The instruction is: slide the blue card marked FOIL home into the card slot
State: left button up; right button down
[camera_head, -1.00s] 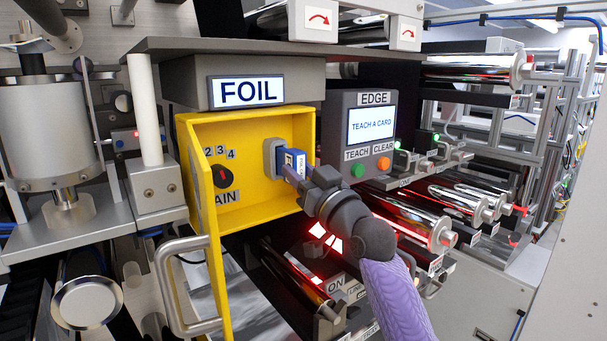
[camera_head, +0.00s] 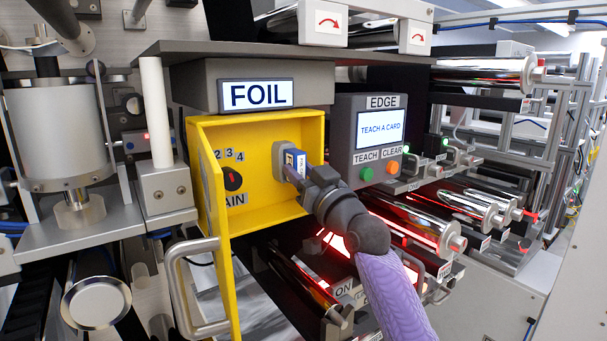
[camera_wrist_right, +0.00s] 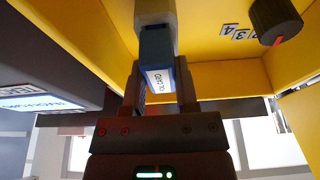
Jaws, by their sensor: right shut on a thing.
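The blue card (camera_head: 295,163) has its near end in my right gripper (camera_head: 305,180) and its far end at the grey card slot (camera_head: 279,160) on the yellow panel. In the right wrist view the blue card (camera_wrist_right: 157,50), with a white label, stands between the two fingers of my right gripper (camera_wrist_right: 160,88), and its far end meets the pale slot housing (camera_wrist_right: 155,14). How deep it sits inside cannot be seen. The right gripper is shut on the card. My left gripper is not in view.
The yellow box (camera_head: 265,212) has side walls around the slot, and a red-and-black knob (camera_head: 232,178) is left of it. A FOIL sign (camera_head: 257,94) hangs above. The EDGE box (camera_head: 378,135), reading TEACH A CARD, stands close on the right. A grey handle (camera_head: 185,290) is at lower left.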

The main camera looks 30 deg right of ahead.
jog(key=shift+c, duration=1.5)
grip_release()
jog(key=shift+w, duration=0.1)
jog(key=shift+s+f, duration=0.2)
jog(key=shift+s, duration=0.1)
jog(key=b+v, duration=0.3)
jog(key=v, duration=0.6)
jog(key=shift+s+b, duration=0.15)
jog(key=shift+b, duration=0.25)
jog(key=shift+r, duration=0.1)
